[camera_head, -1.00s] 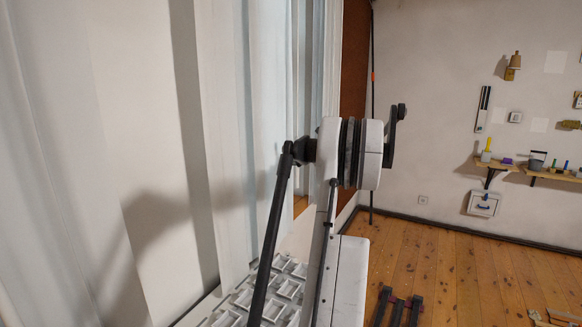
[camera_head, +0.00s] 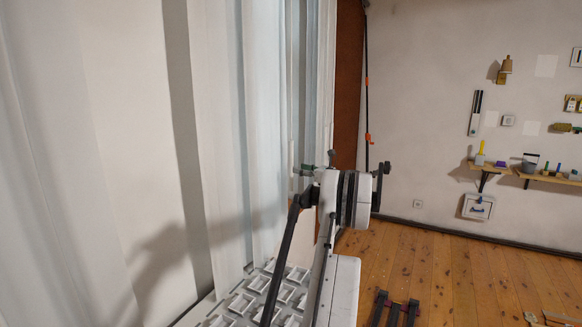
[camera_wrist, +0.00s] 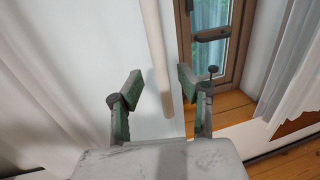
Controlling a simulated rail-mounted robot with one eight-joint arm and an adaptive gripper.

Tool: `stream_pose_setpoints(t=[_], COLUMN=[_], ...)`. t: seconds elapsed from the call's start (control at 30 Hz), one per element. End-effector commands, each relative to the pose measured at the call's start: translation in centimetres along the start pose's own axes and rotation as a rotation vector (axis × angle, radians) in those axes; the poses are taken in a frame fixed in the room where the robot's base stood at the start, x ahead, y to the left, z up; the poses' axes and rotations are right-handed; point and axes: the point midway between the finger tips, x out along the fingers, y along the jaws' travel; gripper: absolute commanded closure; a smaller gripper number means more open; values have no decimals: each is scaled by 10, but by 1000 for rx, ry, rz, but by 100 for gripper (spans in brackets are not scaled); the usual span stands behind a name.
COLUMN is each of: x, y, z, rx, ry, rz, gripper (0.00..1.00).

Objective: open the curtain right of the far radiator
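White curtains (camera_head: 225,130) hang in long folds down the left of the head view. In the wrist view, a white curtain (camera_wrist: 295,70) hangs at the right, beside a brown-framed window (camera_wrist: 212,35). A pale upright rod or narrow edge (camera_wrist: 156,50) runs down between my fingers; I cannot tell whether it is part of a curtain. My gripper (camera_wrist: 160,82) is open, its green-padded fingers apart on either side of this strip, with no clear contact. In the head view, my gripper (camera_head: 308,171) is close to the far curtain folds. I cannot identify the far radiator with certainty.
A wall shelf (camera_head: 530,175) with small tools and a pot is on the far wall at right. A dark low object (camera_head: 395,306) stands on the wooden floor (camera_head: 440,270). Open floor lies right of my arm.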

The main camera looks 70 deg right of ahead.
Motion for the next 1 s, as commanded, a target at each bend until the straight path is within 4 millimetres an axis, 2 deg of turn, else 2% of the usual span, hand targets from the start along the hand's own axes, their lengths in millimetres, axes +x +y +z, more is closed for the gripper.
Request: stream_pose_setpoints(t=[0.1,0.3,0.5,0.77,1.0], x=[23,48,57,58,58], y=[0,0,0,0,0], z=[1,0,0,0,0], rx=[0,-1,-1,-1,-1], ry=[0,0,0,0,0], rz=[2,1,0,0,0], gripper=[64,64,64,64,96])
